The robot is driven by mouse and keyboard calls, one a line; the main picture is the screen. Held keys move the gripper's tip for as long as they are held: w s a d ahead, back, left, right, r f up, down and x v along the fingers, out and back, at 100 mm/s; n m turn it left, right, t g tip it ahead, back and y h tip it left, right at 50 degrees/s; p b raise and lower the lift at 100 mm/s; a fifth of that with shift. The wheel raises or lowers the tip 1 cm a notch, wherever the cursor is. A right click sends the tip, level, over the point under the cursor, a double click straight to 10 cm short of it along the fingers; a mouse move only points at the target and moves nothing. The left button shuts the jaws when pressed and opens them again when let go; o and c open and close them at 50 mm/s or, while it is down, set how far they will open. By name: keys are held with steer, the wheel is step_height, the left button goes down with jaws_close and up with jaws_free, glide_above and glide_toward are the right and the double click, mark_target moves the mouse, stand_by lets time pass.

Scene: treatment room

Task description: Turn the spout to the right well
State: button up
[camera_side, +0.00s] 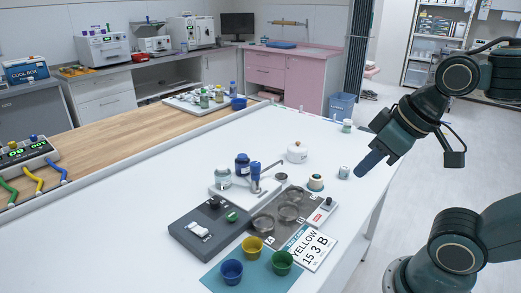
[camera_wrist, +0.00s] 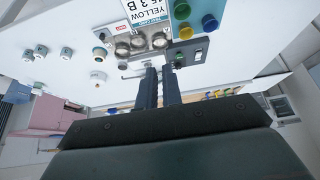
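A blue upright fixture (camera_side: 256,174) stands on a white base (camera_side: 226,191) in the side view. A thin bar, which looks like the spout (camera_side: 272,166), reaches from it up and to the right. Round clear wells (camera_side: 262,222) sit in a dark grey plate (camera_side: 284,232) in front of it. They also show in the wrist view (camera_wrist: 138,43). My gripper (camera_side: 362,172) hangs above the table's right part, pointing down and left, apart from the fixture. In the wrist view its two fingers (camera_wrist: 159,68) are parallel with a narrow gap and nothing between them. They partly hide the fixture.
A "YELLOW 15 3 B" card (camera_side: 313,247) lies beside the plate. Blue (camera_side: 232,271), yellow (camera_side: 252,247) and green (camera_side: 282,262) cups stand on a teal mat. A grey box (camera_side: 205,228) is left of the plate. Small jars (camera_side: 344,172) stand near my gripper.

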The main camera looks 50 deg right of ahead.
steer(key=o, duration=0.7)
steer(key=shift+w+r, duration=0.2)
steer(key=shift+o, duration=1)
steer(key=shift+w+r, duration=0.2)
steer(key=shift+w, duration=0.1)
steer(key=w+d+r+n+g, duration=0.15)
steer(key=w+r, duration=0.25)
steer(key=w, duration=0.5)
steer(key=n+g, duration=0.4)
steer(key=n, duration=0.3)
glide_above(255, 163)
step_height(255, 163, down, 9)
steer(key=shift+s+m, duration=0.1)
steer(key=shift+m, duration=0.15)
steer(key=shift+f, duration=0.1)
step_height(255, 163, down, 14)
steer(key=shift+r, duration=0.15)
